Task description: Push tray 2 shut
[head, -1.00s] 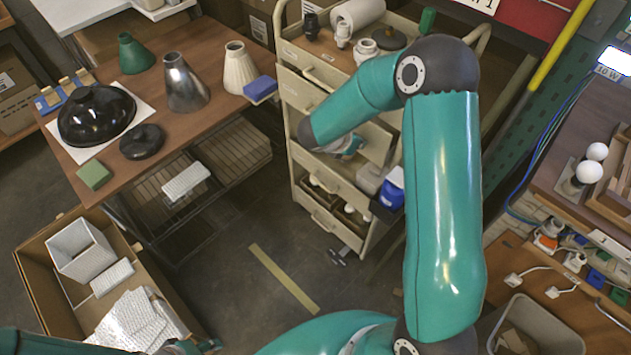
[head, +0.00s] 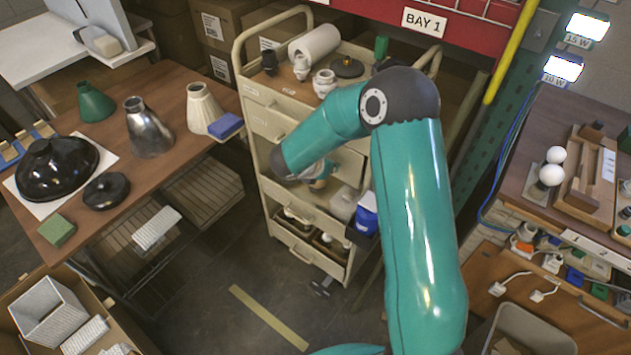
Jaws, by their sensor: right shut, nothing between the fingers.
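A cream cart (head: 252,150) with several stacked trays stands in the middle of the head view. My right arm reaches across its front. The tray labels are too small to read, so I cannot tell for sure which is tray 2. A cream tray front (head: 348,166) shows at mid height beside my right gripper (head: 320,176). My right gripper is shut and empty, partly hidden by its own wrist. I cannot tell whether it touches the tray. Lower trays (head: 306,212) hold small pale parts. My left gripper is out of view.
A blue container (head: 366,214) is at the cart's right side. A brown table (head: 130,172) with lampshades stands left. A bench (head: 512,185) with white bulbs stands right. Open floor with a yellow strip (head: 268,317) lies before the cart.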

